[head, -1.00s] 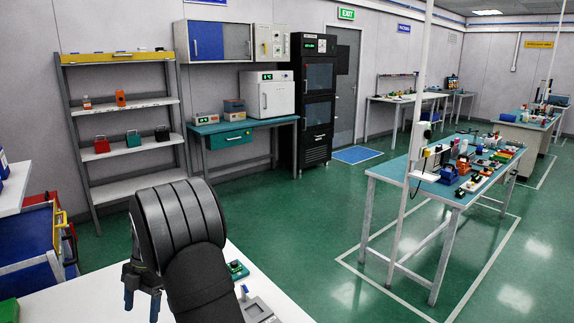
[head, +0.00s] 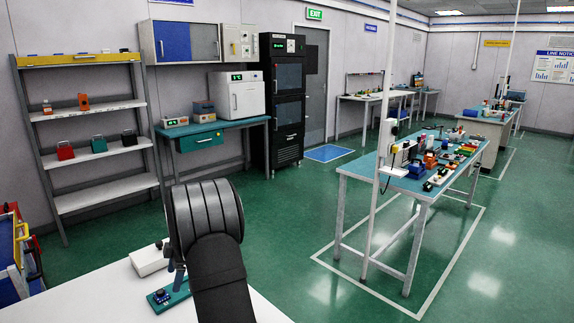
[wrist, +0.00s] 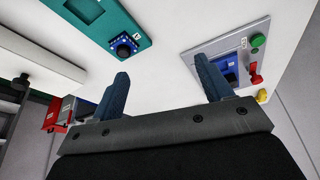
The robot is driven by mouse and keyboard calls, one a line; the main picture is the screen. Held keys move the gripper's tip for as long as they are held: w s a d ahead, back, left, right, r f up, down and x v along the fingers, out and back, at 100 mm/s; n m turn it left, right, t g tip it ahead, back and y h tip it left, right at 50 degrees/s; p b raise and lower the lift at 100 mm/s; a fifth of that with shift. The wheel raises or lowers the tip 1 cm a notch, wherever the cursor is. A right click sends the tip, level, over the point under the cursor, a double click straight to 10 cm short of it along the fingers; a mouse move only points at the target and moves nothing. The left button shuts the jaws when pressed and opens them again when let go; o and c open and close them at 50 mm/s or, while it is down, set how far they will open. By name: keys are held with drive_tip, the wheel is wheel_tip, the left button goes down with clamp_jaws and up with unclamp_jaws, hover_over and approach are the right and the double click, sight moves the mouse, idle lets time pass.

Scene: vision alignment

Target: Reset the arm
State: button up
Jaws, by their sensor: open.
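My gripper (wrist: 163,90) is open in the wrist view, with its two blue fingers wide apart and nothing between them. In the head view my black arm rises over the white table (head: 95,300), and the gripper is mostly hidden behind it. A teal board with a round black knob on a blue part (wrist: 124,45) lies on the table; it also shows beside my arm in the head view (head: 162,297). In the wrist view a grey panel (wrist: 205,50) with a green button (wrist: 258,41) and a red switch (wrist: 255,74) lies partly behind the right finger.
A white box (head: 150,260) stands on the table behind the teal board. A shelf rack (head: 100,150) and a teal bench (head: 205,128) stand along the wall. A long workbench (head: 370,165) with several parts is at right. Open green floor lies between.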

drive_tip(key=w+d+f+m+t, duration=0.1)
drive_tip(key=w+d+m+t, duration=0.1)
drive_tip(key=w+d+m, duration=0.3)
drive_tip(key=shift+w+d+f+m+y, duration=0.35)
drive_tip(key=shift+w+d, duration=1)
drive_tip(key=shift+w, duration=1.05)
